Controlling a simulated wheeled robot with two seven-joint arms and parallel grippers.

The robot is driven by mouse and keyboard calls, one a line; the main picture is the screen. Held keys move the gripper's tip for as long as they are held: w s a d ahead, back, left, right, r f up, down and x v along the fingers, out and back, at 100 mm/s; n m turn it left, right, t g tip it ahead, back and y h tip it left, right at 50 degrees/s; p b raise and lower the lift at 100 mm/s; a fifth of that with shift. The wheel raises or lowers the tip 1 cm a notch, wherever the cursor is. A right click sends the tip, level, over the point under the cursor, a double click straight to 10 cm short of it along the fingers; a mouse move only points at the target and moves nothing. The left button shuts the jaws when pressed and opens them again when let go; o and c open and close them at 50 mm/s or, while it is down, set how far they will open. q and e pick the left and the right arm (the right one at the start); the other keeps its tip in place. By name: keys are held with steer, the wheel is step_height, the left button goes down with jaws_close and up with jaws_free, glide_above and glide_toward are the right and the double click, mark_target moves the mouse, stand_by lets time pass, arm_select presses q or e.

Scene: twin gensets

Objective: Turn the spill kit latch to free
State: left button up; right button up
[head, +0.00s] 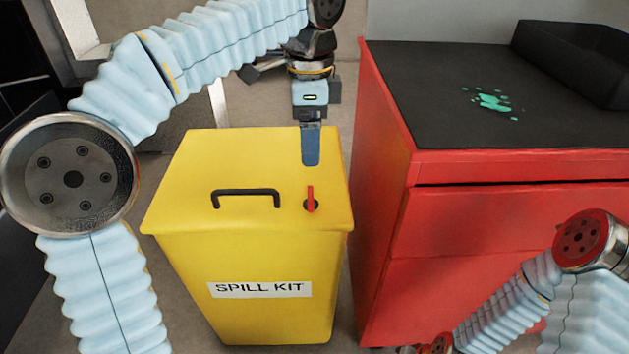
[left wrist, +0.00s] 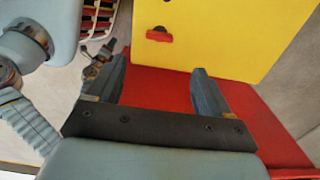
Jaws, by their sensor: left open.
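The yellow spill kit bin (head: 250,255) stands in the middle of the head view, with a white "SPILL KIT" label on its front. The latch (head: 310,198) is a small red handle on a dark round base, on the right part of the lid. Its handle lies roughly front to back. It also shows in the left wrist view (left wrist: 158,37), near the top. My left gripper (head: 311,160) points down over the back right of the lid, apart from the latch. In the left wrist view its two fingers (left wrist: 158,76) are spread with nothing between them. My right gripper is not visible.
A black bar handle (head: 246,192) rises from the lid left of the latch. A red cabinet (head: 470,210) stands close on the bin's right. Its dark top holds a green splash (head: 493,102) and a black tray (head: 575,60). Part of my right arm shows lower right.

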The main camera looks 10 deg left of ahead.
mark_target(311, 194)
arm_select(q)
step_height(311, 194, down, 13)
steer(key=b, duration=0.3)
steer(key=shift+r, duration=0.1)
steer(key=c, duration=1)
steer(key=shift+c, duration=0.2)
